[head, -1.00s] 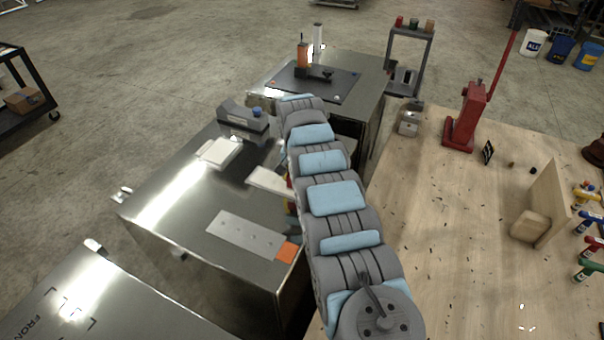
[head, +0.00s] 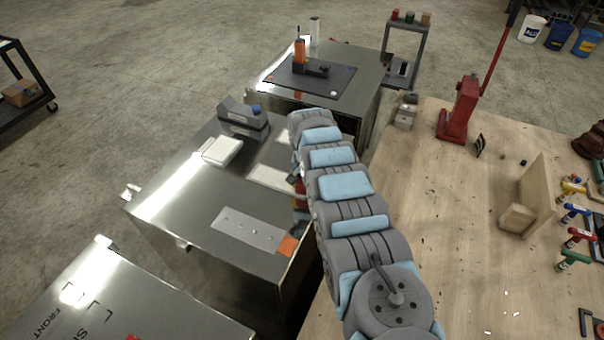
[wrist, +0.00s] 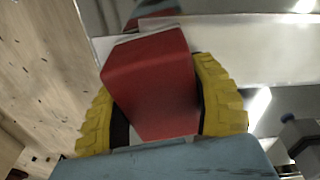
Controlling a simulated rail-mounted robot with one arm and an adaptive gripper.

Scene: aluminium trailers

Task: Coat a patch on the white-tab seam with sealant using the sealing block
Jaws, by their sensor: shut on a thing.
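My gripper (wrist: 158,92) has its yellow fingers shut on a red block (wrist: 150,75), which fills the middle of the wrist view. I take this to be the sealing block. In the head view my gripper (head: 301,192) is mostly hidden behind my arm, at the right edge of the middle trailer's top. A pale plate (head: 268,178) lies beside it there. A whitish strip (wrist: 105,46) shows behind the block in the wrist view. I cannot tell whether the block touches the surface. A second seam plate (head: 243,229) has an orange tab (head: 287,246).
A grey caddy (head: 243,120) and a white pad (head: 222,151) are on the middle trailer (head: 180,205). A black mat (head: 325,82) with an orange-handled tool lies on the far trailer. The wooden bench (head: 440,240) at right holds a red press (head: 462,112) and several coloured-handled tools.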

